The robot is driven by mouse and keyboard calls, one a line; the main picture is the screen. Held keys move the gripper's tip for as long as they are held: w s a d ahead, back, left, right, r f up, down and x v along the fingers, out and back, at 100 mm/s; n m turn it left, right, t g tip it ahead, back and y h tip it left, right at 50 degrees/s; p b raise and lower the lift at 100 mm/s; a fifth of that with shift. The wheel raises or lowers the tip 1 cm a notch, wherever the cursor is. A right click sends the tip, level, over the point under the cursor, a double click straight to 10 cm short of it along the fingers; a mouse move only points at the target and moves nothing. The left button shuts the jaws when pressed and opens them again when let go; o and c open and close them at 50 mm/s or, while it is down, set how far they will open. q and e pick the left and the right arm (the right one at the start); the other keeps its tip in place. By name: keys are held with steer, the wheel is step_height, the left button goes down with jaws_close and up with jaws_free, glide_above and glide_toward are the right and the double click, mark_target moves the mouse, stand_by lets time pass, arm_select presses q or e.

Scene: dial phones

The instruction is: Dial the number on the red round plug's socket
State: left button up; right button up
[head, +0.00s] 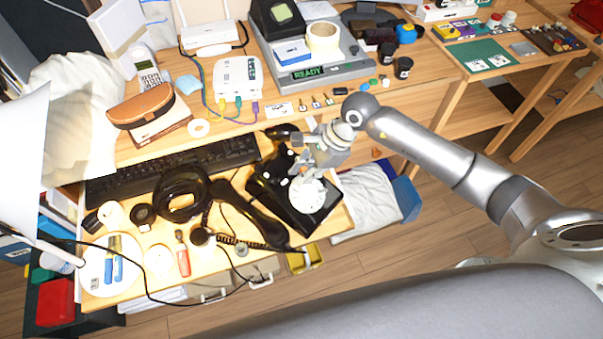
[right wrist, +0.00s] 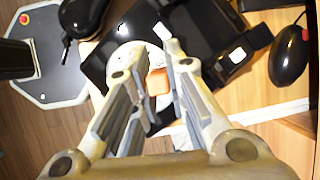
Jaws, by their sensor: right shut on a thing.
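A black dial phone (head: 322,208) with a white round dial (head: 307,194) sits at the right end of the near desk. Its black handset (head: 250,212) lies off it to the left, on a coiled cord. My right gripper (head: 301,170) is just over the dial. In the right wrist view my right gripper (right wrist: 157,72) is shut on a small orange block (right wrist: 158,82), with the white dial (right wrist: 124,58) behind it. Whether the block touches the dial is unclear. A white box (head: 237,78) has coloured cables plugged in. I cannot pick out a red round plug or its socket number. My left gripper is out of view.
A black keyboard (head: 170,168) lies behind the handset. A black mouse (right wrist: 288,55) is beside the phone. A red-handled tool (head: 182,255) and a white plate (head: 112,280) lie at front left. A grey device reading READY (head: 318,72) stands on the back desk.

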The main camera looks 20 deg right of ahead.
steer(key=shift+w+d, duration=0.1)
steer(key=shift+d, duration=0.1)
steer(key=shift+d+f+b, duration=0.2)
steer(key=shift+d+b, duration=0.15)
steer(key=shift+b, duration=0.05)
steer(key=shift+d, duration=0.15)
steer(key=shift+d+f+b, duration=0.15)
steer(key=shift+d+b, duration=0.15)
steer(key=shift+d, duration=0.3)
stand_by(0.3)
